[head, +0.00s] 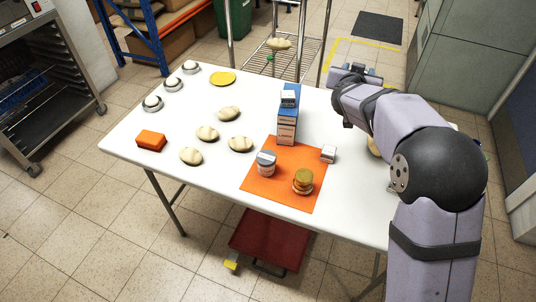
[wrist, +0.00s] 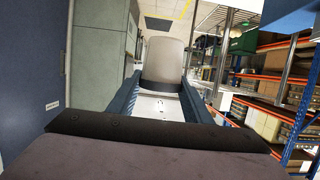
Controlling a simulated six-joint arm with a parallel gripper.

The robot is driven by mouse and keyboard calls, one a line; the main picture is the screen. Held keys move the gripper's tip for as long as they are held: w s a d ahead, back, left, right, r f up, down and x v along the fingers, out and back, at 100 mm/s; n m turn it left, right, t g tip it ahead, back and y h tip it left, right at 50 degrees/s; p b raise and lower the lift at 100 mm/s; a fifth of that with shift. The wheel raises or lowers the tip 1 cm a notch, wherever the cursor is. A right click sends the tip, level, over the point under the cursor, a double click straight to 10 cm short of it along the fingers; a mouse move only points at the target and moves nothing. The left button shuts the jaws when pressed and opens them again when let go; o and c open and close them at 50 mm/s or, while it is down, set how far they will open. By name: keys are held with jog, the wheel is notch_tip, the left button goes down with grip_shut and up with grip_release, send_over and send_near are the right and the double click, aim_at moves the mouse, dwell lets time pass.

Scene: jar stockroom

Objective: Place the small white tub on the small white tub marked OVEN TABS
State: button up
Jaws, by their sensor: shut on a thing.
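In the wrist view my gripper (wrist: 164,88) is shut on a pale, smooth, rounded tub (wrist: 168,60), held between its two blue fingers. In the head view my gripper (head: 356,72) is over the table's far right end, partly hidden by my arm, and I cannot make out the held tub there. A small white tub with a grey top (head: 266,167) stands upright on the orange mat (head: 284,197), well to the left and nearer. Its lettering is too small to read, so I cannot tell whether it says OVEN TABS.
A small white box (head: 328,154) and a brown round stack (head: 303,182) are near the tub. Several buns (head: 207,133) and an orange block (head: 151,140) lie left.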

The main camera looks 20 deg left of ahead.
notch_tip(320, 180, up, 4)
jog(key=shift+a+f, duration=0.1)
jog(key=shift+f, duration=0.1)
jog(key=s+a+n+y+p, duration=0.1)
jog(key=s+a+p, duration=0.2)
jog(key=s+a, duration=0.85)
jog(key=n+y+p, duration=0.1)
jog(key=y+p, duration=0.1)
send_over(266, 156)
notch_tip(266, 156, down, 5)
jog(key=shift+f+b, duration=0.4)
jog(key=shift+f, duration=4.8)
jog(key=shift+f, duration=0.2)
jog(key=o, duration=1.2)
